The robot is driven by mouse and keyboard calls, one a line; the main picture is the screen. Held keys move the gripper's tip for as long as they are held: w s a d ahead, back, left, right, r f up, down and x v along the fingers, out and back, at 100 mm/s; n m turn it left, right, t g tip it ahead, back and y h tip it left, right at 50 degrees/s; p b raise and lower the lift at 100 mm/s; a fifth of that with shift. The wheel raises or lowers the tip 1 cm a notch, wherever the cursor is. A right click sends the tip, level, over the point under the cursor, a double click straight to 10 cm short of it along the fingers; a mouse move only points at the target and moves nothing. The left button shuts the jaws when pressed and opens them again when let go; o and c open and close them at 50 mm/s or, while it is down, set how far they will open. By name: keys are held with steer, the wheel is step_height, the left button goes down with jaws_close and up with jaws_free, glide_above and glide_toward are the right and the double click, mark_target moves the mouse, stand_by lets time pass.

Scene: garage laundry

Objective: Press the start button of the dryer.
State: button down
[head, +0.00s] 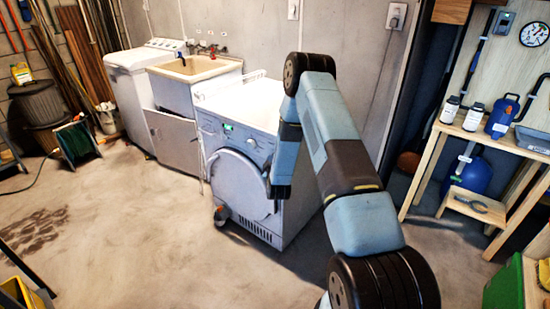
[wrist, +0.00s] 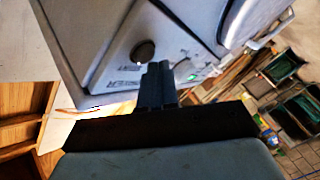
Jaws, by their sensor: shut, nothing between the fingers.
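The dryer (head: 225,165) is a white front-loader with a round door, standing in the middle of the head view. Its control panel runs above the door, with a small green-lit display (head: 228,127). In the wrist view the panel (wrist: 110,70) appears tilted, with a dark round knob (wrist: 143,52) and the green light (wrist: 190,77). I cannot tell for sure which control is the start button. My gripper (wrist: 158,68) is shut and empty, its tips over the panel between knob and light; contact is unclear. In the head view my arm hides the panel's right end.
A utility sink (head: 190,68) and a white top-loading washer (head: 125,85) stand left of the dryer. A wooden workbench (head: 480,140) with bottles and a blue jug is at the right. The concrete floor (head: 140,220) in front of the dryer is mostly clear.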

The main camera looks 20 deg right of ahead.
steer(key=shift+w+d, duration=0.25)
steer(key=shift+d, duration=0.1)
stand_by(0.6)
stand_by(0.3)
steer(key=shift+s+a, duration=0.5)
steer(key=shift+a, duration=0.15)
steer(key=shift+a, duration=0.1)
steer(key=s+a, duration=0.1)
steer(key=a, duration=0.1)
steer(key=s+a, duration=0.2)
stand_by(0.4)
steer(key=shift+w+r, duration=0.1)
stand_by(0.4)
